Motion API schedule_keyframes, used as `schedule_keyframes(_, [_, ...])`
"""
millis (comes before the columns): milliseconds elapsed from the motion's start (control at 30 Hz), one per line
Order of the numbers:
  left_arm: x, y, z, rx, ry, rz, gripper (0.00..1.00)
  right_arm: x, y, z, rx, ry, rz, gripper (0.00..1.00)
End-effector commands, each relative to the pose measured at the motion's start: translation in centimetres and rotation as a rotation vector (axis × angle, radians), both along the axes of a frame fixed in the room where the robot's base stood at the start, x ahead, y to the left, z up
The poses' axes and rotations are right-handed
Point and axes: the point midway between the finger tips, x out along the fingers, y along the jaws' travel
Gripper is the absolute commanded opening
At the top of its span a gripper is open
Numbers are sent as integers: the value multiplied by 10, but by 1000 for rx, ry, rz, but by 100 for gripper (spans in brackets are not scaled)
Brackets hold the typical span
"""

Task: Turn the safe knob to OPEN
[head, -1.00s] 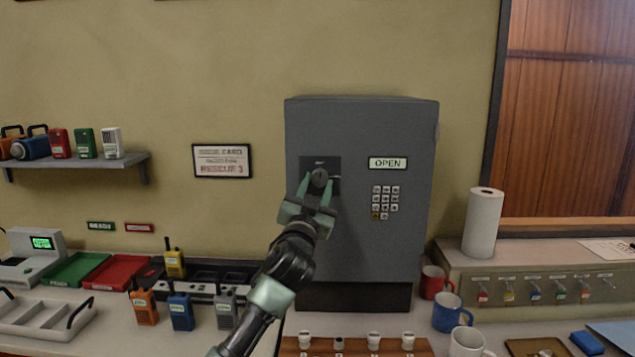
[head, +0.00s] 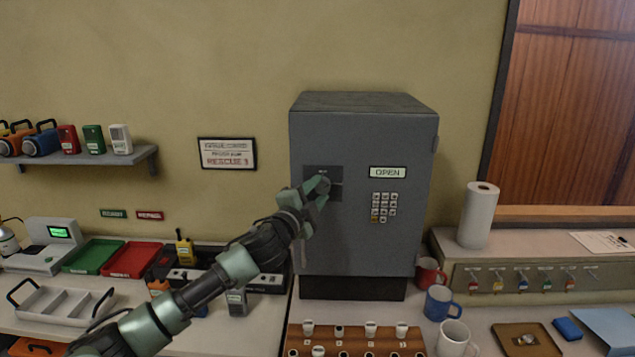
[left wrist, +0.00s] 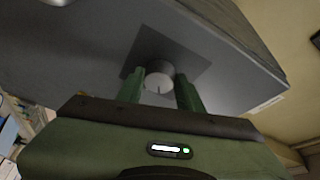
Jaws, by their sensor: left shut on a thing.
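The grey safe (head: 362,245) stands against the wall, its front facing me. An OPEN label (head: 387,172) is on its door at the upper right. The safe knob (left wrist: 159,78) is a round grey knob with a dark mark, on a dark square plate (head: 337,172). My left gripper (head: 319,187) is at the plate, its green fingers shut on the knob, one on each side. In the head view the fingers hide most of the knob, and I cannot read its setting. My right gripper is not in view.
A keypad (head: 384,207) sits right of the knob. A wooden rack (head: 355,342) with several small pieces stands in front of the safe. Mugs (head: 442,302) stand at the right. Radios and trays (head: 132,260) fill the left counter.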

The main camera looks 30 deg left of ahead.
Motion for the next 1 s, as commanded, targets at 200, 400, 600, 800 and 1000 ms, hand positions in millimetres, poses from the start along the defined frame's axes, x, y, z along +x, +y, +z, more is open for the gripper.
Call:
schedule_keyframes(200, [0, 0, 4, 171, 102, -1, 0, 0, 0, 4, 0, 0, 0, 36])
schedule_keyframes(400, [0, 0, 5, 301, 180, -1, 0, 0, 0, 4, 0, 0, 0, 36])
schedule_keyframes(600, [0, -1, 5, 391, 240, -1, 0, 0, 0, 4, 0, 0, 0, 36])
schedule_keyframes(800, [0, -1, 5, 442, 273, -2, 0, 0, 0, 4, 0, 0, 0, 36])
schedule_keyframes(1000, [0, -1, 5, 461, 285, -3, 0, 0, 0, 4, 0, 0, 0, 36])
